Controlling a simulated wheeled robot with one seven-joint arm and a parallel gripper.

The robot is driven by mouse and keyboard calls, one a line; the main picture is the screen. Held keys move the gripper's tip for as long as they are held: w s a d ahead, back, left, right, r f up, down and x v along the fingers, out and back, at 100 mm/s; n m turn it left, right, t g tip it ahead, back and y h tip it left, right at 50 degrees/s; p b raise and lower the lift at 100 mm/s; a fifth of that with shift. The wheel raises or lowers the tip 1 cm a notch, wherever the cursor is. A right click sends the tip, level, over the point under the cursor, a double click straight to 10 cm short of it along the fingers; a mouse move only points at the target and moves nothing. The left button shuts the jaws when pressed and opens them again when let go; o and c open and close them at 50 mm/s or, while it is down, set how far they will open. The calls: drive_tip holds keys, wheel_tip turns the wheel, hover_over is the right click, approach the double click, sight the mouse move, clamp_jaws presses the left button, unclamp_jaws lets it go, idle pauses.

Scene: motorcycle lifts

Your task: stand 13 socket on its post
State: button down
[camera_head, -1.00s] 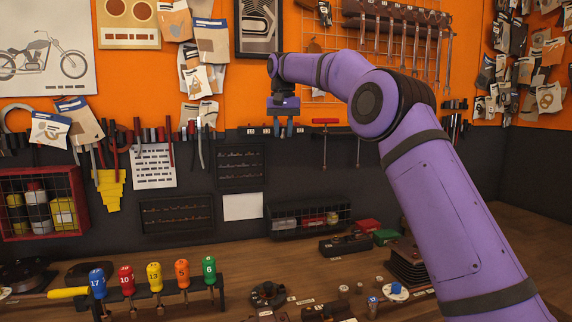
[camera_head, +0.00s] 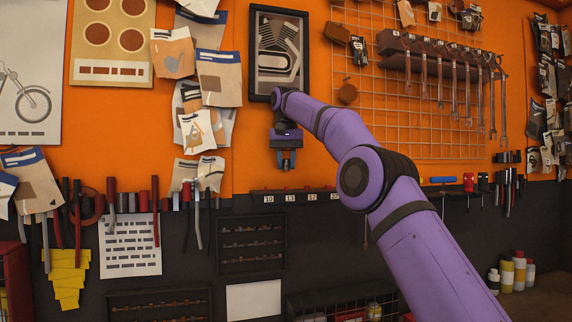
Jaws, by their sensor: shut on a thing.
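My gripper (camera_head: 286,163) points down in front of the orange wall, left of my purple arm. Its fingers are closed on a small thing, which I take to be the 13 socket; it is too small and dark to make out. Below the fingertips, along the top of the dark wall panel, runs a dark rail (camera_head: 262,191) with white number labels. The labels read 10, 13 (camera_head: 290,198), 17 and 22. The 13 label is almost straight below my gripper. The posts are too small to tell apart, and my arm hides the rail's right part.
A framed picture (camera_head: 278,55) hangs just behind and above my gripper. Paper packets (camera_head: 199,128) hang to the left. A wire grid (camera_head: 400,120) with a rack of wrenches (camera_head: 440,62) is at the right. Hand tools (camera_head: 115,205) hang at the lower left.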

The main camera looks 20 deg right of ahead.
drive_tip(key=shift+w+f, duration=0.1)
drive_tip(key=shift+f, duration=2)
drive_tip(key=shift+m, duration=0.3)
drive_tip(key=shift+f, duration=0.75)
idle(0.4)
drive_tip(key=c, duration=0.9)
unclamp_jaws()
drive_tip(key=shift+o, duration=0.2)
drive_tip(key=shift+r, duration=0.1)
